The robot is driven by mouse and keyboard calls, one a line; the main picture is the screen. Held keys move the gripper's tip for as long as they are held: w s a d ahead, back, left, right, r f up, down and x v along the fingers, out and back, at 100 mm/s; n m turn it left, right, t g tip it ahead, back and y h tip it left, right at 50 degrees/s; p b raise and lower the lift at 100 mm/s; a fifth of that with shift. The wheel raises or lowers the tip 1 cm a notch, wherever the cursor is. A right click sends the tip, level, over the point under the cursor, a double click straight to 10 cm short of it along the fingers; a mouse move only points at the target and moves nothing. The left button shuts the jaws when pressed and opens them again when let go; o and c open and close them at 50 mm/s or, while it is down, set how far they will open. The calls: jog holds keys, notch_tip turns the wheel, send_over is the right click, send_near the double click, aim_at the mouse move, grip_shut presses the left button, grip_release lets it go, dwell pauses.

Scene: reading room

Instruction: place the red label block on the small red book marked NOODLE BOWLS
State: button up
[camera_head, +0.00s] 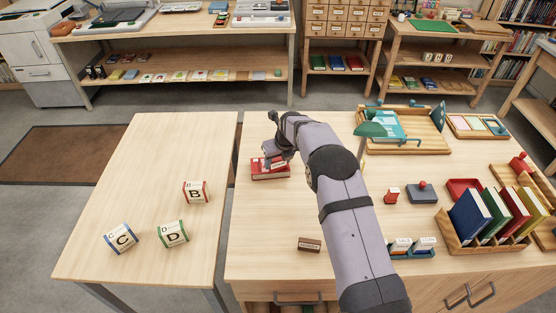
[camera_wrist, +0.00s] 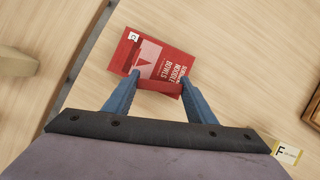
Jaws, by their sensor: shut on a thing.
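The small red book marked NOODLE BOWLS (camera_wrist: 150,52) lies flat on the wooden table, cover up, in the wrist view. It also shows in the head view (camera_head: 268,175), near the table's left edge. My gripper (camera_wrist: 160,90) has its two blue fingers closed on the red label block (camera_wrist: 160,86), one at each end. The block covers the lower edge of the cover in the wrist view. I cannot tell whether it touches the book. In the head view my gripper (camera_head: 276,156) is right over the book and hides part of it.
A second table (camera_head: 150,190) at left holds three letter blocks (camera_head: 195,192). A brown label block (camera_head: 309,244) lies at the front.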

jog(key=shift+f, duration=0.15)
jog(key=o, duration=1.1)
jog(key=shift+c, duration=0.2)
jog(key=shift+v, duration=0.95)
jog(key=b+v, duration=0.3)
jog(key=v, duration=0.7)
jog(key=shift+r, duration=0.25)
